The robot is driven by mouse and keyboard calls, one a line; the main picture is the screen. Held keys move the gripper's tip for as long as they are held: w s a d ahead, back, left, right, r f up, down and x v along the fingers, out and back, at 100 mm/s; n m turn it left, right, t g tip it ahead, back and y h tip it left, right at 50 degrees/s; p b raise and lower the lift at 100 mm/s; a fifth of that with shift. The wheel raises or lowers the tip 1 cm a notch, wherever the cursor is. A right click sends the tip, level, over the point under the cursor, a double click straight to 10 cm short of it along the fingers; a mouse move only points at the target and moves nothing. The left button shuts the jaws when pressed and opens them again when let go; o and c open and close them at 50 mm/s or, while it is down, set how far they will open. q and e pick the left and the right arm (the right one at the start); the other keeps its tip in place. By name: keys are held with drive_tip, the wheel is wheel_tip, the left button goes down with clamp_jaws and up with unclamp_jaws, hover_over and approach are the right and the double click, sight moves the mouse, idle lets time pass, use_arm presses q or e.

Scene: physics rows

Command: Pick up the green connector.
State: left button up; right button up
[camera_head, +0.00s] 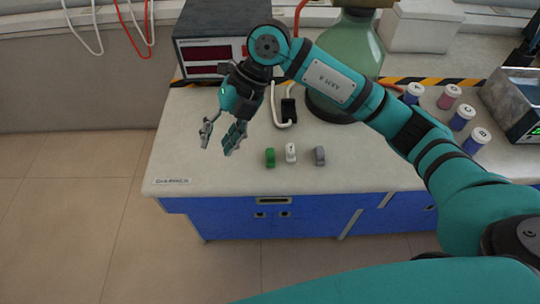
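The green connector (270,158) is a small green block on the white lab bench, the leftmost of three small connectors in a row. My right gripper (220,146) is open and empty, hanging over the bench to the left of the green connector and apart from it. Its two fingers are spread and point down. My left gripper does not show.
A white connector (291,152) and a grey connector (320,156) stand to the right. Behind are an instrument box (206,52), a black plug with cable (289,110) and a large green bottle (352,42). Several lidded jars stand at right.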

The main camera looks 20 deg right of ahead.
drive_tip(key=w+d+r+m+t+h, duration=0.1)
drive_tip(key=w+d+h, duration=0.15)
drive_tip(key=d, duration=0.35)
drive_tip(key=w+d+m+h, duration=0.2)
drive_tip(key=d+h, duration=0.2)
drive_tip(key=d, duration=0.3)
drive_tip(key=p, duration=0.2)
hover_over(270, 152)
drive_tip(key=f, duration=1)
drive_tip(key=shift+s+d+f, duration=0.15)
drive_tip(key=shift+d+f, duration=0.05)
drive_tip(key=shift+f, duration=0.15)
wheel_tip(270, 152, down, 5)
drive_tip(key=shift+a+f+p, duration=0.15)
drive_tip(key=shift+f+p, duration=0.05)
drive_tip(key=shift+p, duration=0.7)
drive_tip(key=shift+w+f, duration=0.2)
drive_tip(key=shift+f, duration=0.2)
drive_tip(key=shift+c, duration=0.2)
drive_tip(key=c, duration=0.7)
